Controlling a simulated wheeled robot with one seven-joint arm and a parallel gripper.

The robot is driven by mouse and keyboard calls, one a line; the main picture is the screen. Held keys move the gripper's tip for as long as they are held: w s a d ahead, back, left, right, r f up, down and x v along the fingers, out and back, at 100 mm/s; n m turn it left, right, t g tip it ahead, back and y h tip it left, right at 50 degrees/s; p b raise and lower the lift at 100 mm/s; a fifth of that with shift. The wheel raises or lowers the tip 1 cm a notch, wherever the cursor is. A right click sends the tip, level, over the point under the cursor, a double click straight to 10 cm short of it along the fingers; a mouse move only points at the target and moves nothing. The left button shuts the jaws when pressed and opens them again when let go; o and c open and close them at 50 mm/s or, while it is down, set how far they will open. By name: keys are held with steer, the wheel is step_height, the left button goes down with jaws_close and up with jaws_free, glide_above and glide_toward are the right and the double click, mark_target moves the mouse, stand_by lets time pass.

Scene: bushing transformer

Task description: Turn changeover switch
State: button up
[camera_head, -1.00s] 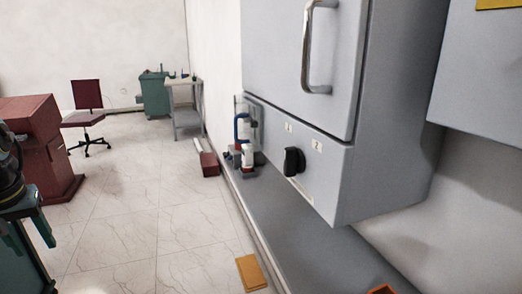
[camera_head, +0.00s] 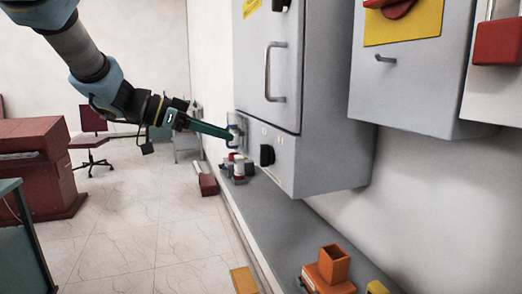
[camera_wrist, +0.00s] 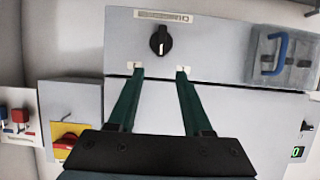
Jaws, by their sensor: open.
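The changeover switch is a black rotary knob (camera_head: 267,155) low on the front of the grey cabinet. In the wrist view the knob (camera_wrist: 160,38) is at the top middle, and its white mark points down the picture, between two small pale labels. My gripper (camera_head: 229,134) has long green fingers. In the wrist view it is open and empty (camera_wrist: 160,73), the tips spread on either side below the knob and apart from it. In the head view the fingertips overlap the cabinet's left edge, left of the knob.
A blue handle (camera_wrist: 281,52) on a grey plate is right of the knob in the wrist view. Padlocks (camera_head: 238,168) stand on the ledge (camera_head: 262,212) below the cabinet. A red-and-yellow switch (camera_head: 398,14) is on the right-hand box. Orange boxes (camera_head: 328,270) lie at the front.

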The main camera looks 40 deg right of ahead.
mark_target(266, 155)
steer(key=p+x, duration=0.1)
steer(key=x, duration=0.9)
steer(key=shift+d+p, duration=0.25)
steer(key=shift+p, duration=0.15)
steer(key=shift+s+f, duration=0.1)
steer(key=shift+c, duration=0.3)
jaws_close()
